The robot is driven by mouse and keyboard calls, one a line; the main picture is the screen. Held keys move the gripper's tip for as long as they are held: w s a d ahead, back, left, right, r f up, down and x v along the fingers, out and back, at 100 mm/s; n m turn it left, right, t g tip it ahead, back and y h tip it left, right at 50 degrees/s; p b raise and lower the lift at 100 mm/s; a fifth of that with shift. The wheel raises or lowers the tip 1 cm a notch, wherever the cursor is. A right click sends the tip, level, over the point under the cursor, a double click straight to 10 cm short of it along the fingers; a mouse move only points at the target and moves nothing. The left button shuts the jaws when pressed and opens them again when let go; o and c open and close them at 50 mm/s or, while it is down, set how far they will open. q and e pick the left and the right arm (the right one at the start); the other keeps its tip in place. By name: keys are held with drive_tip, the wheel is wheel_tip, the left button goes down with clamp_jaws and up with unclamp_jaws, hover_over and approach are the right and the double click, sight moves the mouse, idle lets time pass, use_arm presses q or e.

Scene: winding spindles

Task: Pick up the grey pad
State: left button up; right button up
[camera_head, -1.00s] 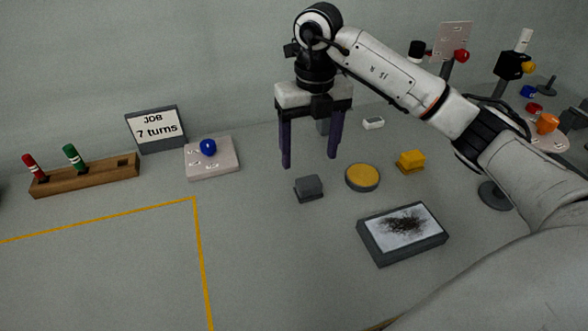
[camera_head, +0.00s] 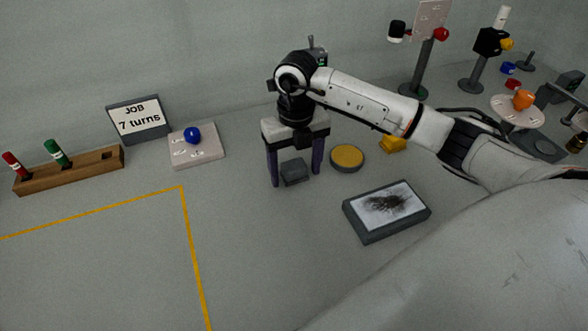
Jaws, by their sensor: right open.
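The grey pad (camera_head: 295,174) is a small dark grey block on the table, left of the round yellow disc. My right gripper (camera_head: 296,180) points down with its two purple fingers apart, one on each side of the pad in the picture. It is open. The pad shows in the gap between the fingers, its upper part close under the gripper's body. I cannot tell whether either finger touches it. My left gripper is not in view.
A yellow disc (camera_head: 347,157) and a yellow block (camera_head: 392,144), partly behind my arm, lie to the right. A dark-framed tray (camera_head: 368,237) lies in front. A pale board with a blue ball (camera_head: 193,135) stands left. The yellow-outlined area at front left is clear.

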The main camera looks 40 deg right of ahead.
sight(296, 167)
drive_tip(key=c, duration=1.1)
drive_tip(key=shift+c, duration=0.2)
wheel_tip(296, 167, up, 10)
drive_tip(key=shift+r+b, duration=0.1)
drive_tip(key=shift+b, duration=0.3)
